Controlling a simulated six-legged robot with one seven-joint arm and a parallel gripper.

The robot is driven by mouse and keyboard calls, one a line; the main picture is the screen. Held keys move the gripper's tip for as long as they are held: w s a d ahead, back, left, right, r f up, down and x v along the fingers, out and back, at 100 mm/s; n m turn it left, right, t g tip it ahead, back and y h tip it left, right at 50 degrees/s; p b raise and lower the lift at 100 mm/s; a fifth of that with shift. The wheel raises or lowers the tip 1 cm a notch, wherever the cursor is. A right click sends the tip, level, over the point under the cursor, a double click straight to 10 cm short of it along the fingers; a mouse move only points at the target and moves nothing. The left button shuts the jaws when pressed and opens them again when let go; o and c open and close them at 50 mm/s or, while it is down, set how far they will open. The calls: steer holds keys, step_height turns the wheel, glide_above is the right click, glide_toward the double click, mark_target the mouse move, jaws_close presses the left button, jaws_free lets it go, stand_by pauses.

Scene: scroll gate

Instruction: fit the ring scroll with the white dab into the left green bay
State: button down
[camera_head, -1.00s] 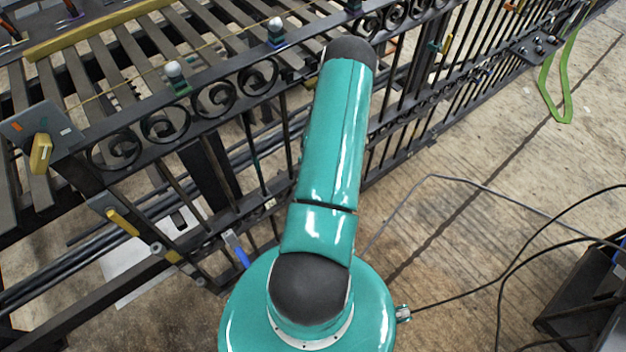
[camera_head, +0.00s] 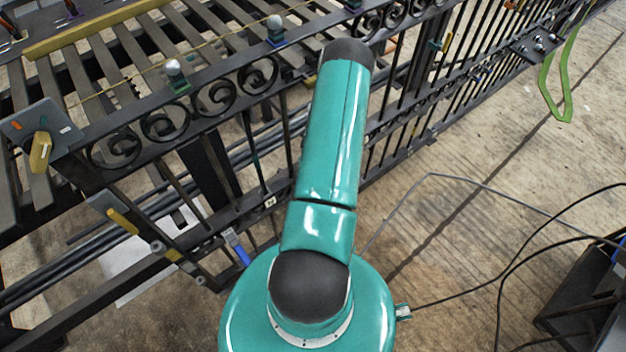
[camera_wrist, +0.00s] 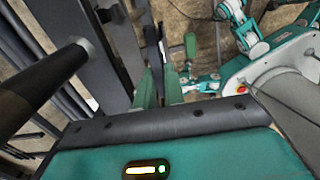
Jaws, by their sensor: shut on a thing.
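In the head view my arm hides my gripper. In the wrist view two green fingers of my gripper (camera_wrist: 158,88) are close together around a thing that I cannot make out clearly, with dark bars just beyond. The gate's top rail carries several dark curled scrolls (camera_head: 215,96) in the head view. A white-topped post with a green base (camera_head: 178,80) stands on the rail at left. I cannot identify a ring scroll with a white dab, nor tell the left green bay for sure.
Upright bars (camera_head: 440,85) of the gate fill the space around my arm. A grey plate with a yellow handle (camera_head: 41,150) sits at the rail's left end. A green strap (camera_head: 562,85) hangs at upper right. Black cables (camera_head: 540,235) lie on the floor at right.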

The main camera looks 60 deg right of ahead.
steer(key=c, duration=1.4)
jaws_free()
step_height(320, 180, up, 12)
steer(key=shift+s, duration=0.1)
